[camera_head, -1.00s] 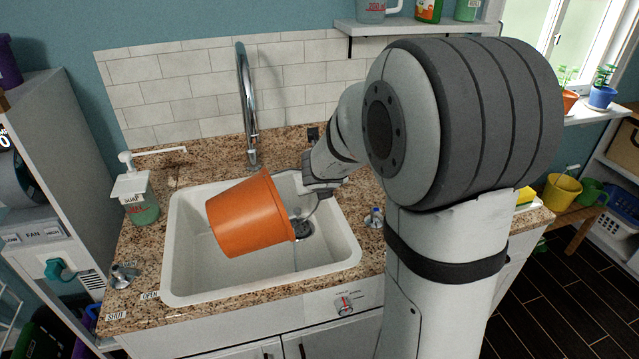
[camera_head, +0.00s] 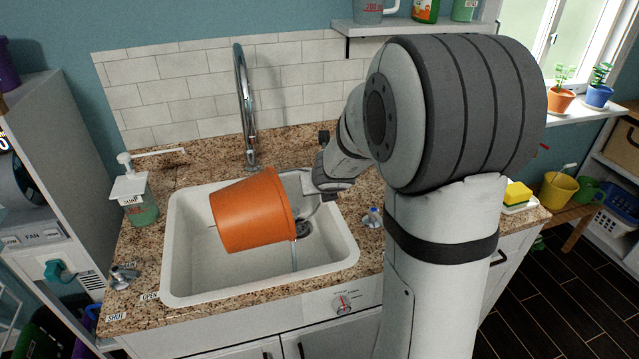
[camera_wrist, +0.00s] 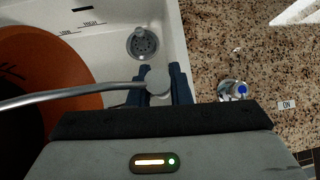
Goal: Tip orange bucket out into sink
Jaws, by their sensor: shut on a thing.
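The orange bucket (camera_head: 250,212) hangs tilted on its side over the white sink (camera_head: 180,262), with its mouth toward the right. A thin pale streak, like water, runs down from its rim into the basin. My gripper (camera_head: 308,188) is shut on the bucket's metal handle, at the right of the bucket. In the wrist view, the jaws (camera_wrist: 158,82) close on the handle (camera_wrist: 75,94), and part of the orange bucket (camera_wrist: 75,115) shows at left. The drain (camera_wrist: 142,43) lies beyond the jaws. The inside of the bucket is mostly hidden or dark.
A tall chrome faucet (camera_head: 245,105) stands behind the sink. A soap dispenser (camera_head: 138,195) stands on the granite counter at left. A small blue-topped tap (camera_head: 374,217) is right of the sink. A yellow sponge (camera_head: 517,192) lies farther right.

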